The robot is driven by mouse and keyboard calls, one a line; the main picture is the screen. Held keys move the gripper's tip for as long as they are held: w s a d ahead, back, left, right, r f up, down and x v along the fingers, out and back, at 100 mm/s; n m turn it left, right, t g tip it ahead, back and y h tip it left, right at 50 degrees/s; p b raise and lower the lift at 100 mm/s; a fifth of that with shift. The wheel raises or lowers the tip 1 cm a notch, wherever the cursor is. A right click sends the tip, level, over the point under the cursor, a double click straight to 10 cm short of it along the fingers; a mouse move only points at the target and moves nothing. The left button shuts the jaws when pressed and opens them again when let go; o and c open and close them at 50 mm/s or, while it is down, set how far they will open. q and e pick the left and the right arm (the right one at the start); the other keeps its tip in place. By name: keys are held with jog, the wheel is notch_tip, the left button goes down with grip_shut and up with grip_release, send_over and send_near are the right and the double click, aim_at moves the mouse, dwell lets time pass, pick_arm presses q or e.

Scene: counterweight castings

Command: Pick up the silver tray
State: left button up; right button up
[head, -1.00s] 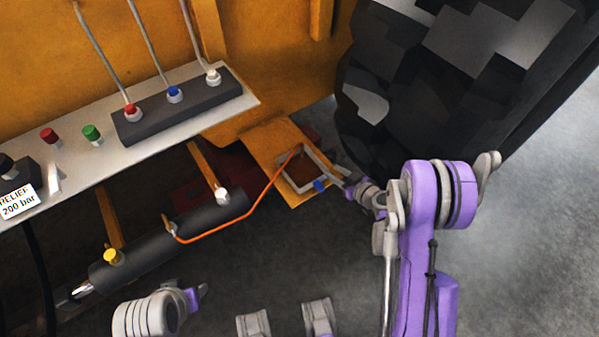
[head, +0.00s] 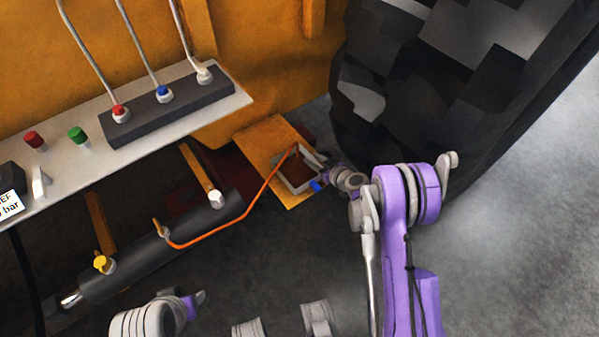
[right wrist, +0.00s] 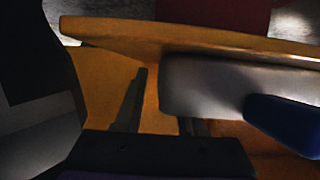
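The silver tray (head: 288,185), a shallow square with a light rim and brown inside, sits on an orange step (head: 262,150). A blue piece (head: 316,186) shows at its near right corner. My right gripper (head: 324,162) is at the tray's right side. In the right wrist view the tray's pale wall (right wrist: 205,85) and the blue piece (right wrist: 285,125) are close up. My right gripper's fingers (right wrist: 160,105) are apart; one is clear of the wall, the other partly hidden by it. My left gripper (head: 198,298) is low at left, away from the tray; its fingers are unclear.
A large black tyre (head: 400,100) stands just behind my right arm. An orange hose (head: 232,222) runs from a dark cylinder (head: 150,255) up over the tray's edge. A valve panel (head: 150,125) with levers is at left. Grey floor lies open at right.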

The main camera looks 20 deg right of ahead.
grip_shut()
dwell(1.4)
